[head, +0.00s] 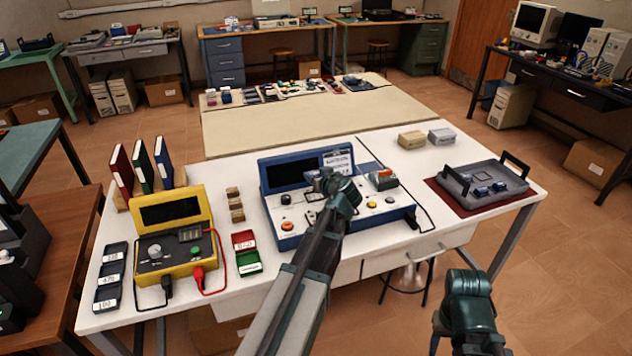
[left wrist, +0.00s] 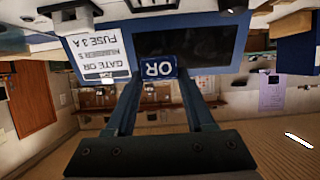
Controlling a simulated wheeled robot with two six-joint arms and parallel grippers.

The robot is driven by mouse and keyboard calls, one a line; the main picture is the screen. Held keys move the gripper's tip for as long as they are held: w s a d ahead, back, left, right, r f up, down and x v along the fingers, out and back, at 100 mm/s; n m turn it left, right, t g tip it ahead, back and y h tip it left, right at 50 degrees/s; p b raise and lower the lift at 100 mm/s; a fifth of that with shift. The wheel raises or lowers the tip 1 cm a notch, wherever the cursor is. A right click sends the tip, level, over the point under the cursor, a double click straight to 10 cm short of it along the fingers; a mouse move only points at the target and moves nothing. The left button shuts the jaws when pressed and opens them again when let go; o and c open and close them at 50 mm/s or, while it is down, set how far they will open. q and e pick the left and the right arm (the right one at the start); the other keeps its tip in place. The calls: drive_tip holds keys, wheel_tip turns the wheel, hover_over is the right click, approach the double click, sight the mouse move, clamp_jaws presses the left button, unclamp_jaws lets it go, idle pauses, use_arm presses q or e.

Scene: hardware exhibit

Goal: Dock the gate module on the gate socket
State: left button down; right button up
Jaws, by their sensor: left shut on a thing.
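The gate module (left wrist: 158,68), a small blue block marked OR, sits between the fingers of my left gripper (left wrist: 157,85) in the upside-down left wrist view. In the head view my left gripper (head: 328,182) is shut on it above the blue console (head: 285,240), in front of the console's upright back panel; the module is mostly hidden there. The panel's white label (left wrist: 100,55) reads GATE OR and FUSE 3 A, next to a dark screen (left wrist: 190,45). I cannot make out the gate socket. Part of my right arm shows at lower right, without its fingers.
A yellow meter (head: 168,240) with red and black leads stands left of the console. A grey tray (head: 460,192) with small blue parts lies at right on a dark red mat. Two small boxes (head: 411,140) stand behind.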

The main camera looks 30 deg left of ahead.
sight(317, 200)
use_arm(q)
wheel_tip(317, 200, down, 6)
drive_tip(key=b, duration=0.5)
drive_tip(key=shift+r+b, duration=0.2)
drive_tip(key=shift+b, duration=0.2)
drive_tip(key=shift+f+b, duration=0.6)
idle(1.1)
drive_tip(key=c, duration=0.5)
unclamp_jaws()
drive_tip(key=shift+c, duration=0.2)
drive_tip(key=shift+p+v, duration=2.15)
drive_tip(key=shift+v, duration=3.4)
drive_tip(key=shift+r, duration=0.1)
